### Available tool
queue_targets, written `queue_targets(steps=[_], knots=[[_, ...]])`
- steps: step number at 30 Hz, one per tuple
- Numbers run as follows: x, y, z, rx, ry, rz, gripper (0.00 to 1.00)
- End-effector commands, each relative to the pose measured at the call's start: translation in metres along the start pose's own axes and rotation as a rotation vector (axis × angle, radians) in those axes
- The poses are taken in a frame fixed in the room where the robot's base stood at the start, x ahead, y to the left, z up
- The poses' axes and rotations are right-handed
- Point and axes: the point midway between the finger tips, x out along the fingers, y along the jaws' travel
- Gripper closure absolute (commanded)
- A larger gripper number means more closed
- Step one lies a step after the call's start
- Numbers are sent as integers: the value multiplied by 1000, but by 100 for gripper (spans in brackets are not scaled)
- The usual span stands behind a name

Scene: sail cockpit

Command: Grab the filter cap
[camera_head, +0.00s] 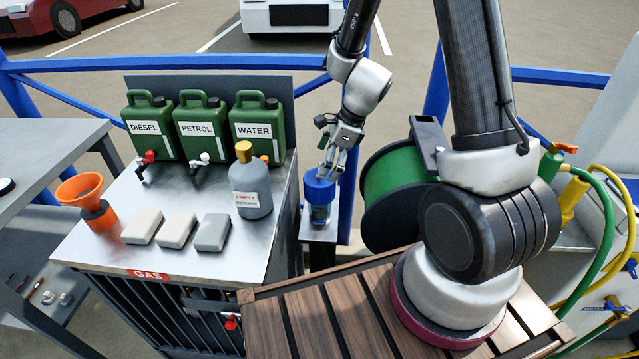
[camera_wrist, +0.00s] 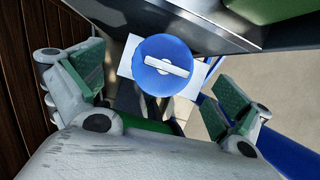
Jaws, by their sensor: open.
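The filter cap (camera_head: 319,187) is blue and round and sits on top of a clear filter body (camera_head: 319,214) on a small metal stand. In the wrist view the cap (camera_wrist: 165,64) shows from above, with a white raised bar across its middle. My gripper (camera_head: 332,170) is just above the cap in the head view. In the wrist view my gripper (camera_wrist: 165,100) is open, with green-padded fingers spread left and right. The cap lies between and beyond the fingers, and no finger is seen to hold it.
A metal bench (camera_head: 180,245) at left holds green canisters (camera_head: 200,128), a grey bottle (camera_head: 251,190), several blocks and an orange funnel (camera_head: 80,188). A green hose reel (camera_head: 395,180) stands close right of the filter. Blue rails (camera_head: 230,62) run behind.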

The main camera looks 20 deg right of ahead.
Motion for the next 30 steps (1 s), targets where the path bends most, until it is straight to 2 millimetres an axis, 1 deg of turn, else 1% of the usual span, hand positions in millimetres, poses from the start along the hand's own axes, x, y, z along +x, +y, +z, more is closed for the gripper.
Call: queue_targets(steps=[3,5,11,15,19,22,28,29,30], knots=[[2,-2,-1,70,5,-11,0],[8,-2,-1,82,4,-9,0],[32,-4,0,81,6,-8,0],[54,-8,2,78,6,-6,0],[71,-9,2,79,5,-8,0],[77,-9,2,78,5,-8,0],[78,-9,3,77,5,-9,0],[78,-9,3,77,5,-9,4],[78,-9,3,77,5,-9,11]])
